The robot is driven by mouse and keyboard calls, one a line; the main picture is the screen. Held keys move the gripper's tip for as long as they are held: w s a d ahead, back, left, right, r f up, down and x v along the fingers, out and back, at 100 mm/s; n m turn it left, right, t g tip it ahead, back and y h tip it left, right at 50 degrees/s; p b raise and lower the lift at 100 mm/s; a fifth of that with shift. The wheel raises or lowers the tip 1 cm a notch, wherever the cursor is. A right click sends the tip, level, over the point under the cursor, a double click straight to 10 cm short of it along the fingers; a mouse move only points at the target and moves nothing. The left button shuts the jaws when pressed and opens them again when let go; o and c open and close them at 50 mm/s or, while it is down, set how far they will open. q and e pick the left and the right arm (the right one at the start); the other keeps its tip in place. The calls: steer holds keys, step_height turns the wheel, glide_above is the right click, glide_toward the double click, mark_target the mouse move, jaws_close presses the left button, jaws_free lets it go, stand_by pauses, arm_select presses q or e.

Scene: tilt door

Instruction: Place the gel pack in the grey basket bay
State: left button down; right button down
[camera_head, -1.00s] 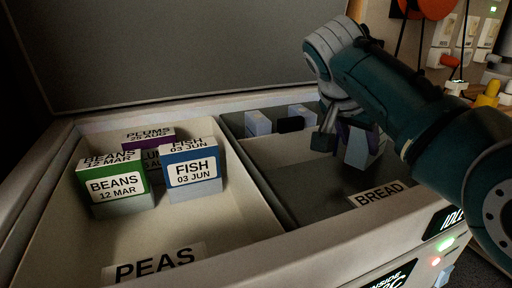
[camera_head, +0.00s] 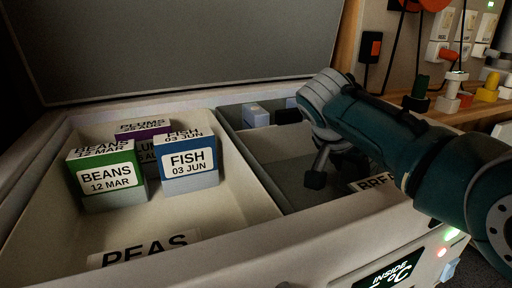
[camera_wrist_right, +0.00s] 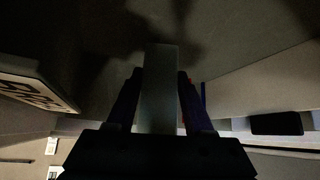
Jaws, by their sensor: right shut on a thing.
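My right gripper (camera_head: 320,168) reaches over the grey bay (camera_head: 262,150), the right-hand compartment of the open chest. In the right wrist view the gripper (camera_wrist_right: 160,80) is shut on a plain grey slab (camera_wrist_right: 161,95), apparently the gel pack, though no label shows. In the head view my arm hides the slab. I cannot tell whether it touches the bay floor. A BREAD label (camera_head: 372,183), partly hidden by my arm, is at the bay's front. My left gripper is not in view.
The pale left bay (camera_head: 235,205) holds a green BEANS box (camera_head: 104,172), a blue FISH box (camera_head: 188,160) and a purple PLUMS box (camera_head: 143,127). Small blocks (camera_head: 256,115) stand at the grey bay's back. The raised lid (camera_head: 180,45) is behind. Its front area looks clear.

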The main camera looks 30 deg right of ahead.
steer(key=shift+f, duration=0.45)
steer(key=shift+c, duration=1.4)
jaws_free()
steer(key=shift+r, duration=0.1)
steer(key=p+v, duration=0.5)
steer(key=v, duration=0.7)
steer(key=shift+r, duration=0.5)
